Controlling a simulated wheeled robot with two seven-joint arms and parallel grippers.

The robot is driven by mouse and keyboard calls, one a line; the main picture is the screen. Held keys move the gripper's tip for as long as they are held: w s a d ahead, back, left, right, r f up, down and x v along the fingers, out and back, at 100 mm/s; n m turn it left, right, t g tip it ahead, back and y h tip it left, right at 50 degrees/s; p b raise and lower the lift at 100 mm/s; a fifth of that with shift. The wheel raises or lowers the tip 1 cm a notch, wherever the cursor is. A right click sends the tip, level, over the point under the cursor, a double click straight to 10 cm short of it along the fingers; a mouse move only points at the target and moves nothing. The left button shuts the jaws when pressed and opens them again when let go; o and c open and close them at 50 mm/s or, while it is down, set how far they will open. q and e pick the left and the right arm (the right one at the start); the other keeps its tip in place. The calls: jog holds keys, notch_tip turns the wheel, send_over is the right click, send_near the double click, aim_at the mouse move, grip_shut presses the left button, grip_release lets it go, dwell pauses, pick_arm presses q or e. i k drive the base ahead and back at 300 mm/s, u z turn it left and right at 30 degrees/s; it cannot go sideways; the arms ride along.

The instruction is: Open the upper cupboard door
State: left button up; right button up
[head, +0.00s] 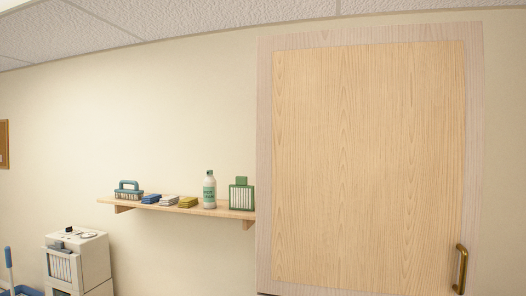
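The upper cupboard (270,150) hangs on the wall at the right of the head view, with a pale greyish wood frame. Its light wood door (367,165) looks shut, lying within the frame. A brass-coloured bar handle (462,269) stands upright at the door's lower right corner. The cupboard's lower edge is partly cut off by the bottom of the picture. Neither of my grippers shows in the head view.
A white machine (92,259) stands lower left. The wall before the door looks clear.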

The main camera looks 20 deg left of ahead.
aim_at(370, 140)
jog(key=z, duration=0.05)
jog(key=i, duration=1)
jog(key=u, duration=0.35)
jog(key=k, duration=0.45)
jog(key=u, duration=0.75)
jog(key=i, duration=0.65)
jog(key=z, duration=0.9)
